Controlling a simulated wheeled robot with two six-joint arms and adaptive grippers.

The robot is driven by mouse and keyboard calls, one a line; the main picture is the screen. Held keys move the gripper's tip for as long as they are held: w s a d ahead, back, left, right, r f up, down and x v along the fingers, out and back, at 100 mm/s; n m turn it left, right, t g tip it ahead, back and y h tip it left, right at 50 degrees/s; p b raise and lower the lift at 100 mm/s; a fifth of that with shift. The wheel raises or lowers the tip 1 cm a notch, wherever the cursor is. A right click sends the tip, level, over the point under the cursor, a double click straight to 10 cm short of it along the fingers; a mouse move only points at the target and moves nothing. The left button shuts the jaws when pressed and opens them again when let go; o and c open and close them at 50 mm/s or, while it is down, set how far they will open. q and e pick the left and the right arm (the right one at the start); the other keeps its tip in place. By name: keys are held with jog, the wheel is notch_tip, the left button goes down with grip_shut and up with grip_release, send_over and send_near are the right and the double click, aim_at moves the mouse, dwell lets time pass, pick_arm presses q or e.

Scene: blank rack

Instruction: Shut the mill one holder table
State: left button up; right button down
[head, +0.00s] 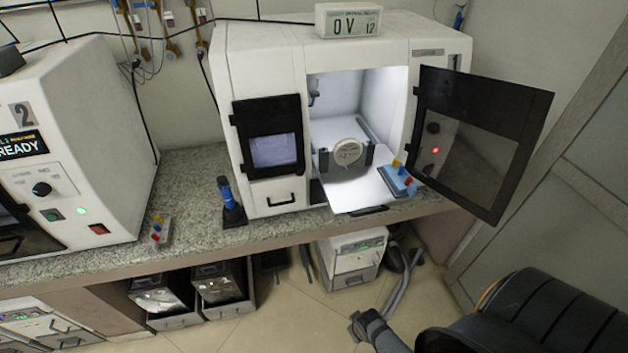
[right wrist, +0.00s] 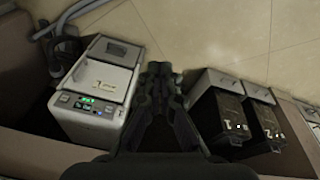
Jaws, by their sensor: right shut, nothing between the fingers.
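A white milling machine (head: 265,60) stands on the counter with its dark windowed door (head: 480,130) swung open to the right. Its holder table (head: 365,194) is slid out of the lit chamber, sticking forward past the machine's front. A round pale disc (head: 348,152) sits upright in a dark holder on it. My right gripper (head: 362,326) is low in front of the counter, well below and apart from the holder table. In the right wrist view the right gripper (right wrist: 160,72) points over the floor, its fingers together and empty. My left gripper is not in view.
A blue block with coloured pegs (head: 398,181) is at the table's right edge. A second machine marked 2 (head: 85,130) stands left. A blue-handled tool (head: 229,200) is on the granite counter (head: 195,205). Below are a white box unit (head: 352,258) and open drawers (head: 220,285).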

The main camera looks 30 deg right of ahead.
aim_at(321, 170)
jog(key=w+r+m+t, duration=0.15)
jog(key=w+r, duration=0.25)
jog(key=r, duration=0.9)
jog(key=w+r+m+t, duration=0.15)
jog(key=w+r, duration=0.25)
jog(key=r, duration=0.8)
jog(key=w+d+r+m+t+h, duration=0.2)
jog(key=w+r+m+t, duration=0.85)
jog(key=r+m, duration=0.65)
jog(key=shift+m+g, duration=0.7)
jog(key=shift+g, duration=0.15)
jog(key=p+x, duration=0.1)
jog(key=x, duration=0.4)
jog(key=r+p+x, duration=0.1)
jog(key=p+x, duration=0.1)
jog(key=x, duration=0.3)
jog(key=p+x, duration=0.2)
jog(key=x, duration=0.3)
jog(key=shift+w+d, duration=0.2)
jog(key=shift+w, duration=0.35)
jog(key=shift+h, duration=0.3)
